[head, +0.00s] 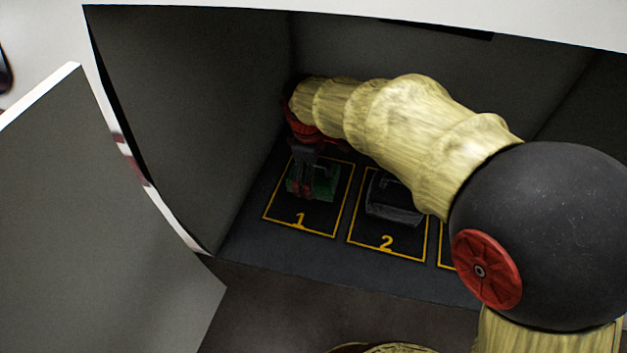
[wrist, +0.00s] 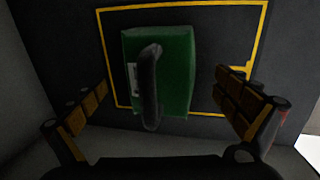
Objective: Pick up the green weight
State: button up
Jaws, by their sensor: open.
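The green weight (wrist: 178,72) is a green block with a dark curved handle on top. It rests inside the yellow outline marked 1, and it shows in the head view (head: 328,184) partly hidden behind my gripper. My gripper (head: 304,188) is over the weight inside the cabinet. In the wrist view, the open fingers of my gripper (wrist: 174,98) stand on either side of the weight, with gaps at both sides. Nothing is held.
A dark grey weight (head: 393,203) stands in the outline marked 2, right of the green one. The cabinet's left wall (head: 200,110) is close to my gripper. An open door panel (head: 90,215) stands at the left. A further outline is mostly hidden by my arm.

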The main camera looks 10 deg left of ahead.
jog(key=shift+w+f, duration=0.2)
jog(key=shift+f, duration=0.95)
jog(key=shift+c, duration=0.3)
jog(key=shift+d, duration=0.1)
jog(key=c, duration=1.6)
jog(key=shift+c, duration=0.5)
jog(key=shift+r, duration=0.1)
notch_tip(320, 180, up, 4)
jog(key=shift+f+p, duration=0.15)
jog(key=shift+p, duration=0.35)
jog(key=s+r, duration=0.1)
jog(key=r, duration=0.1)
jog(key=s+d+r+p, duration=0.1)
jog(key=s+r, duration=0.1)
jog(key=s+r+p, duration=0.1)
jog(key=r, duration=0.1)
jog(key=shift+s+d, duration=0.25)
jog(key=shift+s, duration=0.05)
jog(key=s+d+r+p, duration=0.2)
jog(key=s+d+r, duration=0.1)
jog(key=s, duration=0.5)
jog(key=shift+s+r+p, duration=0.2)
jog(key=shift+s+p, duration=0.05)
jog(key=shift+p, duration=0.1)
